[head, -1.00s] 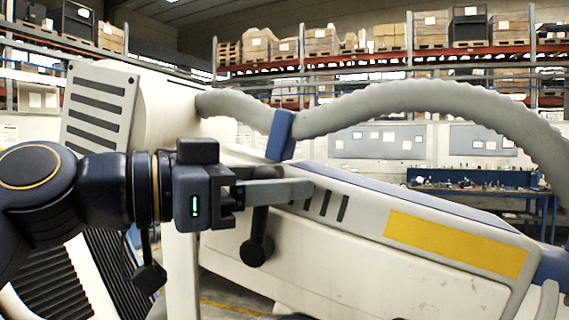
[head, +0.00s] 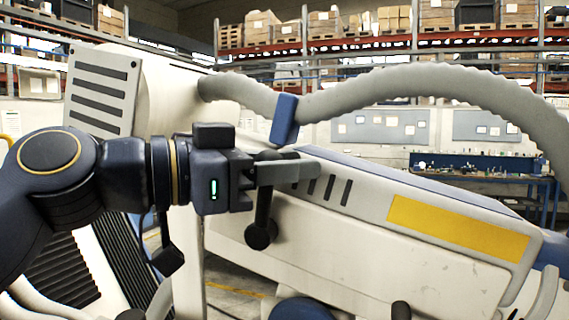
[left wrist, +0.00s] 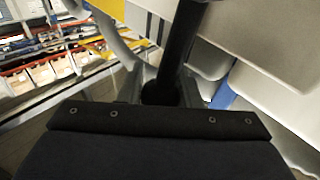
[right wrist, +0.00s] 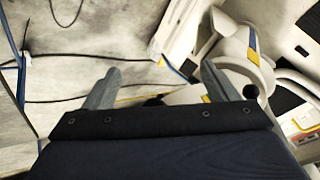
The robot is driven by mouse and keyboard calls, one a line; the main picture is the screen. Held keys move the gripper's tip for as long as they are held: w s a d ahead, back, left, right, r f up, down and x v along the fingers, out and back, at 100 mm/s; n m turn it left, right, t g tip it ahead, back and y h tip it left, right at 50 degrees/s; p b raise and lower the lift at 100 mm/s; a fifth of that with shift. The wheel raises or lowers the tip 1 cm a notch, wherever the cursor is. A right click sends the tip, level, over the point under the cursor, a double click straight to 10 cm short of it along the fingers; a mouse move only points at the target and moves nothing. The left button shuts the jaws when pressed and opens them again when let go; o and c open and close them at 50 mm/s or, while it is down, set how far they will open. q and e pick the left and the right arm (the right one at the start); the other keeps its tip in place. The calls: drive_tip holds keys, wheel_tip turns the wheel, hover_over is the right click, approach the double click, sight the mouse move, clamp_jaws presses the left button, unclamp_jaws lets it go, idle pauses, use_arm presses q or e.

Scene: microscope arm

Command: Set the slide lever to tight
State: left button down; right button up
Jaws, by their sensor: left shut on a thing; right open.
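The slide lever (head: 264,209) is a dark rod with a round black knob at its lower end. It hangs nearly upright against the side of the pale machine housing (head: 350,250). My left gripper (head: 287,171) is at the upper part of the lever, its grey fingers reaching across it from the left. In the left wrist view the dark lever (left wrist: 182,45) runs down between the fingers (left wrist: 158,92), and the gripper is shut on it. My right gripper (right wrist: 160,85) is open and empty in the right wrist view. No tight marking is readable.
A yellow panel (head: 458,227) and dark slots lie on the housing to the right of the lever. A ribbed grey hose (head: 400,85) arches above, with a blue clamp (head: 284,119). A blue workbench (head: 480,175) and loaded shelves stand far behind.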

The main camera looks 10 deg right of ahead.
use_arm(q)
drive_tip(key=shift+w+a+b, duration=0.1)
drive_tip(key=shift+a+b, duration=0.05)
drive_tip(key=shift+b, duration=0.35)
drive_tip(key=a+n+h+b, duration=0.1)
drive_tip(key=b, duration=0.2)
drive_tip(key=w+a+n+t+h+b, duration=0.1)
drive_tip(key=n+b, duration=0.1)
drive_tip(key=b, duration=0.1)
drive_tip(key=w+a+n+t+h+b, duration=0.1)
drive_tip(key=b, duration=0.2)
drive_tip(key=shift+w+a+n, duration=0.15)
drive_tip(key=shift+a+n, duration=0.05)
drive_tip(key=shift+n, duration=0.1)
drive_tip(key=shift+w+a+r+n+t+h+b, duration=0.15)
drive_tip(key=shift+w+a+n+t+h+b, duration=0.3)
drive_tip(key=shift+n+b, duration=0.5)
drive_tip(key=shift+s+a, duration=0.1)
drive_tip(key=shift+t, duration=0.35)
drive_tip(key=c, duration=1.1)
unclamp_jaws()
drive_tip(key=shift+o, duration=0.2)
